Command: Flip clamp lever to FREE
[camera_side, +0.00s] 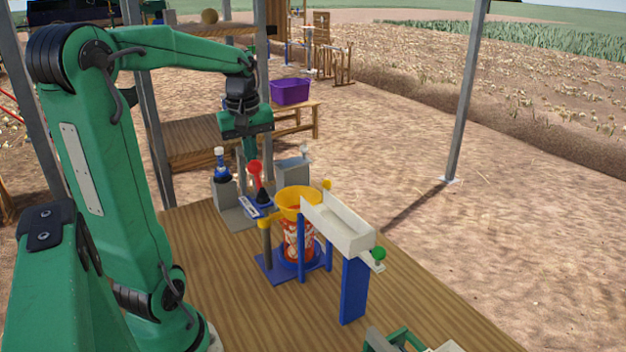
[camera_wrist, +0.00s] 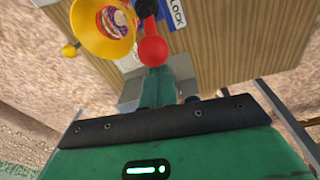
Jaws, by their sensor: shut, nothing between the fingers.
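The clamp lever has a red knob (camera_side: 255,170) on a black boot, above a blue label plate (camera_side: 256,208) beside the yellow funnel (camera_side: 296,202). In the wrist view the red knob (camera_wrist: 152,50) lies right at the fingertips, and the label plate (camera_wrist: 172,14) reads "LOCK". The lever stands near upright in the side view. My gripper (camera_side: 250,178) points down behind the knob, its fingers together and empty. In the wrist view my gripper (camera_wrist: 156,72) overlaps the knob's edge; I cannot tell whether they touch. The rest of the label is hidden.
A red patterned cup (camera_side: 298,240) stands under the funnel, between blue posts. A white chute (camera_side: 338,224) runs to the right.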

